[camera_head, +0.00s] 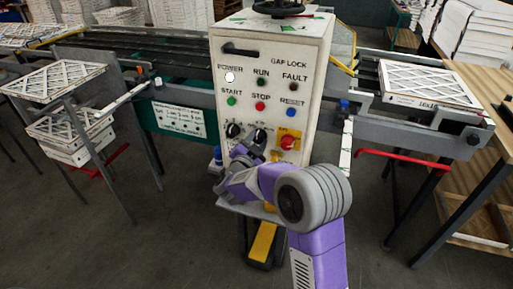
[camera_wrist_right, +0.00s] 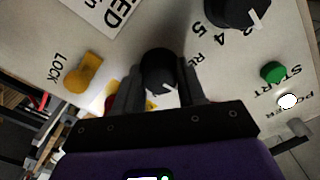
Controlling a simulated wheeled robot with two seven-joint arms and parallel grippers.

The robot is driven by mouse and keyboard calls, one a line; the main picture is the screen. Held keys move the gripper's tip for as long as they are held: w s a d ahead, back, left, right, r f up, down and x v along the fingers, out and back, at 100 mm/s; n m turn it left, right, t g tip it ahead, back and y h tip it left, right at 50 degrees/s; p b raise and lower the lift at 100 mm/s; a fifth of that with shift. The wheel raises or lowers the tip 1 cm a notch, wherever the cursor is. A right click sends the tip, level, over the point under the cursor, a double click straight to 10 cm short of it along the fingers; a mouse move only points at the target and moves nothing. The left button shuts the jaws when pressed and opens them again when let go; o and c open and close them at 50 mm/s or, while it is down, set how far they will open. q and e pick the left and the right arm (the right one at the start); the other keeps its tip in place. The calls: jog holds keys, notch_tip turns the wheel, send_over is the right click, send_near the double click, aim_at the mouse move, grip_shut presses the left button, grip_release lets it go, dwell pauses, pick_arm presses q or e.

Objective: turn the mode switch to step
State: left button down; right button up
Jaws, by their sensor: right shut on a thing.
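The white control box (camera_head: 285,60) stands in the middle of the head view. The mode switch appears to be the black knob (camera_wrist_right: 160,66) in the wrist view, right of the yellow LOCK knob. My right gripper (camera_wrist_right: 161,82) is shut on this knob, one finger on each side. In the head view my right gripper (camera_head: 256,143) reaches the box's lower front and covers part of the labels there. The knob's pointer and most of its labels are hidden or too blurred to tell its setting. My left gripper is not in view.
A numbered black dial (camera_head: 233,130) sits close left of the gripped knob. A red knob on yellow (camera_head: 288,141) is close on the right. START (camera_head: 231,100), STOP (camera_head: 260,106) and RESET (camera_head: 291,112) buttons are above. A red bar (camera_head: 400,158) juts out at right.

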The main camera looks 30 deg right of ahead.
jog(key=shift+m+b, duration=0.6)
jog(key=shift+m, duration=0.1)
jog(key=o, duration=1.1)
jog(key=shift+c, duration=0.2)
jog(key=p+v, duration=0.1)
jog(key=v, duration=0.6)
jog(key=shift+s+a, duration=0.15)
jog(key=shift+s, duration=0.05)
